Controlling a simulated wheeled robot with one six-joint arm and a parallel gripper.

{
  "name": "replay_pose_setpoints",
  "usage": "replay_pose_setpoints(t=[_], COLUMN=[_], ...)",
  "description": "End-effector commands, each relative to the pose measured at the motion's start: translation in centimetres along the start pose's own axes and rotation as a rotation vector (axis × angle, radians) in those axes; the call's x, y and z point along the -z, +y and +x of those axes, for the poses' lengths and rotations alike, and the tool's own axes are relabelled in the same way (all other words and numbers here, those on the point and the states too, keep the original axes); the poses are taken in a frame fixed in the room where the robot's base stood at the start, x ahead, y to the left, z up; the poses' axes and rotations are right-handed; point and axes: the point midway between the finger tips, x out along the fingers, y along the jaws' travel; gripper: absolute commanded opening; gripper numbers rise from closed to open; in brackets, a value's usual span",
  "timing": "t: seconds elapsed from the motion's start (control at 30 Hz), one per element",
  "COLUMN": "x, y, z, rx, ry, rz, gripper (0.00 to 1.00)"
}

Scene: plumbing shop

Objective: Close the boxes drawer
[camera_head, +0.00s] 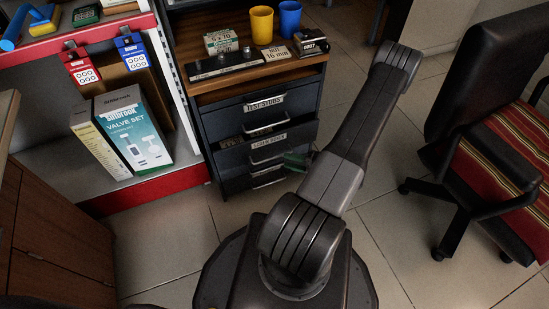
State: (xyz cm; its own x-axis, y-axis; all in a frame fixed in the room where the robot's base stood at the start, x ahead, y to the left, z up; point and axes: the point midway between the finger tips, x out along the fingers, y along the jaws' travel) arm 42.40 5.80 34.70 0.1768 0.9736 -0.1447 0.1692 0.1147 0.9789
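A dark drawer cabinet (213,118) with a wooden top stands at upper centre. A small dark and greenish part, seemingly my gripper (297,161), shows at the drawer's right end beside my arm. My arm hides much of it, and its opening is unclear.
Yellow and blue cups (262,25), a small box (221,41) and a dark tray stand on the cabinet top. A shelf with a valve set box (133,132) is at left. An office chair (485,130) stands at right. Tiled floor is free between.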

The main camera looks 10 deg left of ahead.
Motion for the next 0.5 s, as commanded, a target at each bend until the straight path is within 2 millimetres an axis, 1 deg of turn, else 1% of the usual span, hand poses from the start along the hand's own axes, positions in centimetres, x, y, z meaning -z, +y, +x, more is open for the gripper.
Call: replay_pose_setpoints(t=[0.03, 0.1, 0.23, 0.4, 0.5], x=[0.1, 0.0, 0.0, 0.0, 0.0], y=[-0.2, -0.2, -0.2, -0.1, -0.1], z=[1.1, 2.4, 4.5, 6.2, 6.7], rx=[0.001, 0.002, 0.002, 0.001, 0.001], ry=[0.005, 0.004, 0.003, 0.001, -0.001], rz=[0.000, 0.000, -0.001, -0.001, -0.001], gripper=[0.31, 0.31, 0.31, 0.31, 0.31])
